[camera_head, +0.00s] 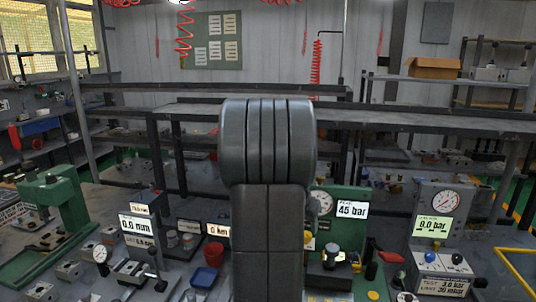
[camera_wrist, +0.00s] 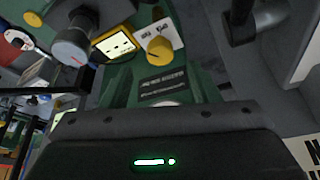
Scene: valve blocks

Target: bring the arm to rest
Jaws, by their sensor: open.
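My arm (camera_head: 267,150) stands upright in the middle of the head view, and its dark links hide the centre of the bench. My gripper does not show in the head view. In the wrist view, the dark body of my gripper (camera_wrist: 155,140) fills the bottom edge, with a small green light on it. My gripper is open, and I see nothing held. Beyond it is a green device with a yellow knob (camera_wrist: 160,48) and a yellow-framed display (camera_wrist: 115,44). The distance to it cannot be told.
A green press (camera_head: 62,215) stands at left on the bench. A red bin (camera_head: 205,277) sits left of my arm. At right are a green gauge stand (camera_head: 350,210) and a grey gauge stand (camera_head: 436,225). Shelves and a cardboard box (camera_head: 433,68) are behind.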

